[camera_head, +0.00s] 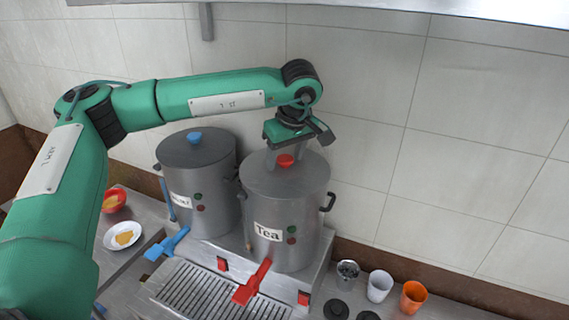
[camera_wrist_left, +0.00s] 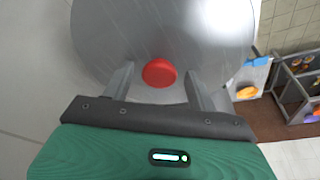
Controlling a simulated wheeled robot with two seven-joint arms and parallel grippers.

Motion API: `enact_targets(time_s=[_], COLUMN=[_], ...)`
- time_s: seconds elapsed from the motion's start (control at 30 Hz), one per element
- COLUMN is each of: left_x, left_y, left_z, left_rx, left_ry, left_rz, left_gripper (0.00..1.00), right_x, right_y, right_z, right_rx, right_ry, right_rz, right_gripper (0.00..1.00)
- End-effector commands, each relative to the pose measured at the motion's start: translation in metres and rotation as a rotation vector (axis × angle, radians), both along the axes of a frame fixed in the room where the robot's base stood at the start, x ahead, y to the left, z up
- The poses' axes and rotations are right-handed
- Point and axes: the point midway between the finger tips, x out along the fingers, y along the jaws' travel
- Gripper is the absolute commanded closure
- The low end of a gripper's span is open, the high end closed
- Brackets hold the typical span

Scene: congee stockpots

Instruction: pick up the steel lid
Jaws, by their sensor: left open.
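Two steel stockpots stand side by side. The front right one is the Tea pot (camera_head: 283,225), with a flat steel lid (camera_head: 307,181) that has a red knob (camera_head: 285,160). The lid fills the top of the left wrist view (camera_wrist_left: 215,45), with its red knob (camera_wrist_left: 159,73) between the fingers. My left gripper (camera_head: 286,157) points down over this lid, open, with its fingers on either side of the knob and no visible grip on it. The other pot (camera_head: 215,210) has a steel lid (camera_head: 197,149) with a blue knob (camera_head: 195,137). My right gripper is not in view.
A red spigot handle (camera_head: 251,283) and a blue one (camera_head: 166,243) stick out in front, above a slatted drip tray (camera_head: 205,291). Cups stand at the right, including an orange cup (camera_head: 413,297). A white plate (camera_head: 123,236) and red bowl (camera_head: 113,201) are at the left. A tiled wall rises close behind.

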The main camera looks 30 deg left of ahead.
Motion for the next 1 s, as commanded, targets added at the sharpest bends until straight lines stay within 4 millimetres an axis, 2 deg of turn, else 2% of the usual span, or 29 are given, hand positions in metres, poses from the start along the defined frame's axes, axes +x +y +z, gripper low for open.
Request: enact_targets(time_s=[0.2, 0.47, 0.77, 0.87, 1.0], left_x=[0.0, 0.0, 0.001, 0.001, 0.001], left_y=[0.0, 0.0, 0.0, 0.0, 0.0], left_z=[-0.001, -0.001, 0.004, 0.016, 0.044], left_rx=[0.0, 0.0, -0.001, -0.001, -0.003], left_ry=[-0.001, -0.001, -0.004, -0.006, -0.008], left_rz=[0.0, 0.0, 0.001, 0.002, 0.001], left_gripper=[0.42, 0.93, 0.93, 0.93, 0.93], right_x=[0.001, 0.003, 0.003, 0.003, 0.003], right_y=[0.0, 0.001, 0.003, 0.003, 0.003], right_z=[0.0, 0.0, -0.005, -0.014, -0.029], right_rx=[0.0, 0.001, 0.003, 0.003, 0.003], right_ry=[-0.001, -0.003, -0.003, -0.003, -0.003], right_rz=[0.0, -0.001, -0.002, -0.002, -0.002], right_gripper=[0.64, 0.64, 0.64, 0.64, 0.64])
